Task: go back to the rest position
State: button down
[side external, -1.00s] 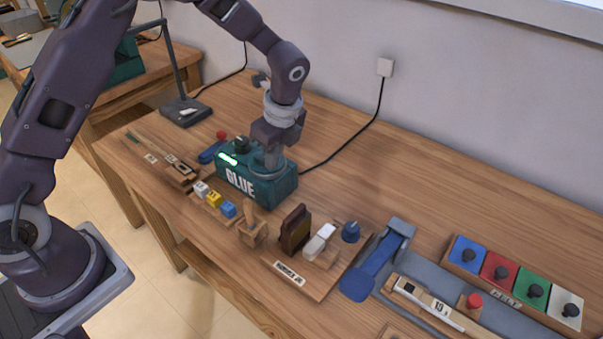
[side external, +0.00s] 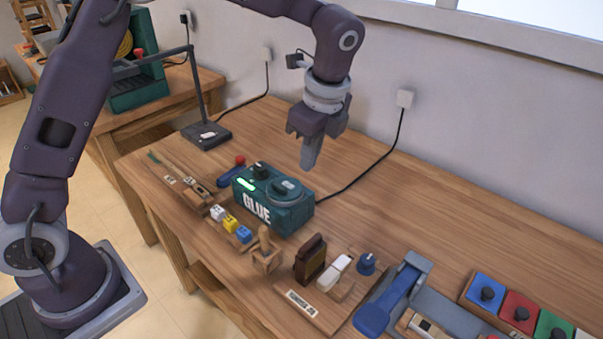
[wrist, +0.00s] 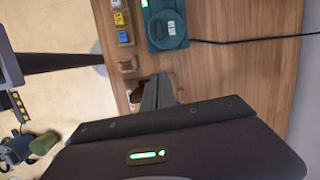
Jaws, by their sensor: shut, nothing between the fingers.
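My gripper (side external: 309,166) hangs in the air above the workbench, fingers pointing down and shut with nothing between them. It is above and to the right of the green glue box (side external: 272,204) and does not touch it. The glue box has a round lid on top and a lit green light. In the wrist view my shut fingers (wrist: 158,92) show at the middle, and the glue box (wrist: 165,25) is at the top.
White, yellow and blue blocks (side external: 230,224) sit in front of the glue box. A wooden board (side external: 312,308) holds a dark block and a white switch. A blue lever (side external: 390,298) and coloured knob tiles (side external: 513,310) lie to the right. A black cable crosses the bench behind.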

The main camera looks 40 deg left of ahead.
jog(key=s+a+r+n+t+h, duration=0.1)
jog(key=s+a+r+n+t, duration=0.15)
jog(key=s+r+n, duration=0.4)
jog(key=s+a+r+n+t, duration=0.1)
jog(key=s+n, duration=0.4)
jog(key=s, duration=0.5)
jog(key=s+a+r+n+t+h, duration=0.1)
jog(key=s+n, duration=0.4)
jog(key=s, duration=0.5)
jog(key=shift+a+r+n+t+h, duration=0.35)
jog(key=shift+a+r+t, duration=0.1)
jog(key=shift+a+r, duration=0.15)
jog(key=shift+a, duration=0.1)
